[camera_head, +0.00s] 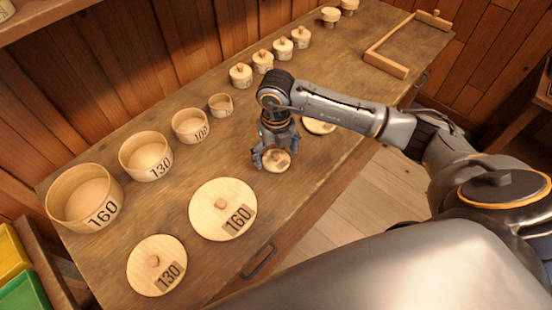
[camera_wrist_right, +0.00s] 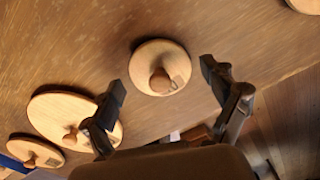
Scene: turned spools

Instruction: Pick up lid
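Several round wooden lids with knobs lie on the bench. A small lid (camera_head: 277,165) lies under my right gripper (camera_head: 275,158); it also shows in the right wrist view (camera_wrist_right: 150,55), its knob (camera_wrist_right: 160,80) between and ahead of the fingers. My right gripper (camera_wrist_right: 163,80) is open, with a finger on each side and nothing held. The lid marked 160 (camera_head: 210,215) and the lid marked 130 (camera_head: 150,275) lie to the left. Another lid (camera_head: 320,127) is partly hidden behind my right arm. My left gripper is not in view.
Open round boxes marked 160 (camera_head: 70,207), 130 (camera_head: 140,170) and 100 (camera_head: 187,134), and a smaller box (camera_head: 220,108), stand along the back. Several small knobbed pots (camera_head: 241,80) stand farther right. A wooden frame (camera_head: 385,64) lies at the far end.

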